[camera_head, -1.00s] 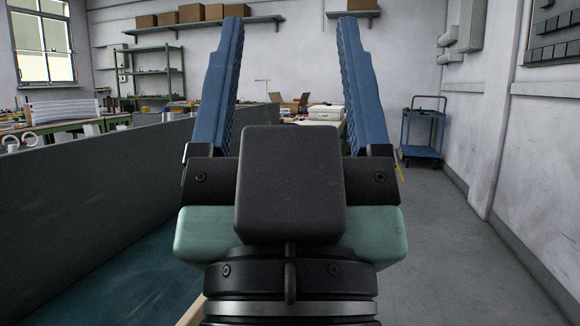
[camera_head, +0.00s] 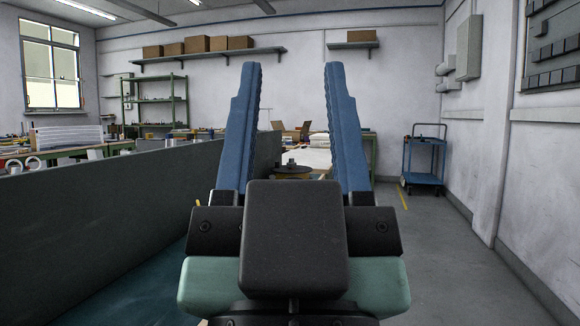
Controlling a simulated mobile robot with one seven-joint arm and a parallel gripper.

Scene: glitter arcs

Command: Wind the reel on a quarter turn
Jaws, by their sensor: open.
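My gripper (camera_head: 293,68) is open and empty in the middle of the view. Its two blue fingers stand wide apart and point away from me. Between them, farther off, a dark round disc with a small knob on top (camera_head: 292,169) shows just above the black gripper body; it looks like the reel. The fingers appear well short of it, with no contact visible. Its lower part and whatever holds it are mostly hidden behind my gripper.
A grey panel (camera_head: 100,205) runs along the left. A blue cart (camera_head: 423,165) stands by the right wall, with open floor (camera_head: 440,250) in front of it. Green-framed workbenches and a green shelf rack (camera_head: 155,105) stand at the back.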

